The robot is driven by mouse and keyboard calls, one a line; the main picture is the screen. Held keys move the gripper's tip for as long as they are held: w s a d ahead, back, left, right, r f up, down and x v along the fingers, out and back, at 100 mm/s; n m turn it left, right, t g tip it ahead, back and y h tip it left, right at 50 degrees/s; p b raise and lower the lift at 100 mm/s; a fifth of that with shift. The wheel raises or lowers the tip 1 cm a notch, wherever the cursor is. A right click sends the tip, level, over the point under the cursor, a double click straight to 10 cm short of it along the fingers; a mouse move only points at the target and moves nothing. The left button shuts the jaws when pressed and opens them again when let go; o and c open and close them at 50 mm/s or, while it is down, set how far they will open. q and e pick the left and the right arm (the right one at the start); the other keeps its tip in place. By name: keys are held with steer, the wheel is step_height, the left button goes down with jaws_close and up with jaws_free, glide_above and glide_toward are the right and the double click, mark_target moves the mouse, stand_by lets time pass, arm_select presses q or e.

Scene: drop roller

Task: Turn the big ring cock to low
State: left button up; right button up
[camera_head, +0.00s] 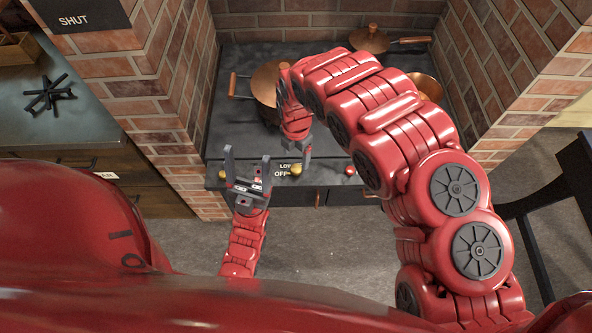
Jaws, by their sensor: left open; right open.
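The stove's front edge carries a brass knob (296,170) beside a label (283,170) reading LOW and OFF. Another brass knob (222,174) sits further left and a red knob (349,170) further right. I cannot tell from the picture which is the big ring cock or exactly how it is set. My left gripper (247,155) is open and empty in front of the stove edge, fingers pointing up in the picture, between the left and middle brass knobs. My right gripper (296,150) is open just above the middle brass knob; its fingers are small and partly hidden.
A copper pot (265,84) with wooden handles stands on the dark stove top (237,125), partly behind my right arm. A lidded copper pan (370,40) and another copper vessel (428,86) are further back. Brick walls (160,90) flank the stove. A dark chair (545,190) stands right.

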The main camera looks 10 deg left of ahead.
mark_target(296, 168)
step_height(296, 168, down, 6)
steer(key=shift+f+p, duration=0.25)
steer(key=shift+p, duration=0.15)
jaws_close()
stand_by(0.4)
